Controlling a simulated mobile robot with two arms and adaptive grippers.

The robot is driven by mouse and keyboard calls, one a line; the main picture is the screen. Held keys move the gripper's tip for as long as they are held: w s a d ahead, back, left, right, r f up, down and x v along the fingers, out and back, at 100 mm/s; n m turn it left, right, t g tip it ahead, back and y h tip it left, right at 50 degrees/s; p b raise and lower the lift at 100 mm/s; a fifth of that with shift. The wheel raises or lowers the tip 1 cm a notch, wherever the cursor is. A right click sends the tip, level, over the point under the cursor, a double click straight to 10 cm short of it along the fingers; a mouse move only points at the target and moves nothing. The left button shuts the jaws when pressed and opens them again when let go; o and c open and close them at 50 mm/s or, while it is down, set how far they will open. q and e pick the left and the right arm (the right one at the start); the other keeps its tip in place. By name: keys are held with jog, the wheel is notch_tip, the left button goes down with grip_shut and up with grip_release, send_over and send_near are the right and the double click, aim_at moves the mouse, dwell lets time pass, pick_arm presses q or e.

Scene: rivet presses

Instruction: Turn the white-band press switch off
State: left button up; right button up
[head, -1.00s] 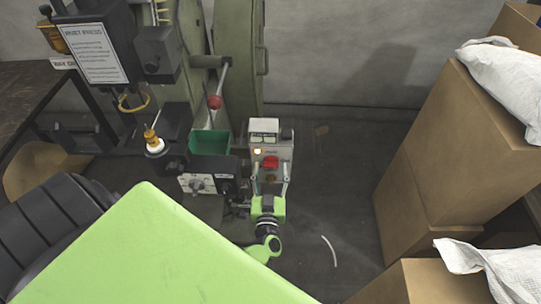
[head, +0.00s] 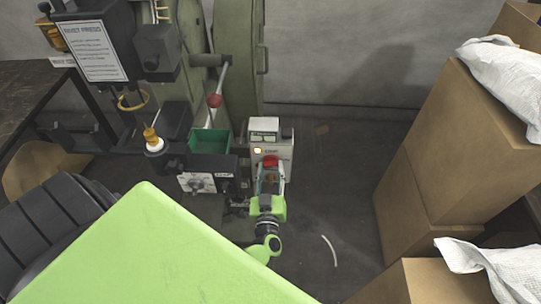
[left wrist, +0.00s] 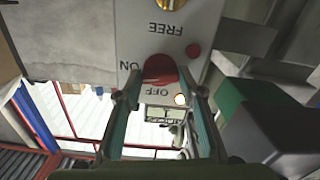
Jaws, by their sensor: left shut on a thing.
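In the left wrist view the red knob (left wrist: 160,69) sits between upside-down ON and OFF labels. My left gripper (head: 270,174) is shut on the red knob; its two fingers (left wrist: 160,84) flank it in the wrist view. The knob's exact pointing is hidden. A white band (head: 154,146) shows under a yellow tip on the press. My right gripper is not in view.
A dark box with a white panel (head: 196,183) and a green bin (head: 209,141) stand just left of the switch box. A red-ball lever (head: 214,100) rises behind. Cardboard boxes (head: 455,140) with white sacks fill the right. Floor between is mostly clear.

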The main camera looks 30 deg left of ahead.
pick_arm(q)
jog(key=n+b, duration=0.1)
jog(key=n, duration=0.2)
jog(key=shift+f+n, duration=0.1)
jog(key=shift+n, duration=0.3)
jog(key=n+b, duration=0.1)
jog(key=n, duration=0.2)
jog(key=shift+n, duration=0.3)
jog(key=n+b, duration=0.2)
jog(key=n, duration=0.2)
jog(key=shift+n, duration=0.4)
jog(key=shift+n+b, duration=0.35)
jog(key=shift+n, duration=0.55)
jog(key=o, duration=1.1)
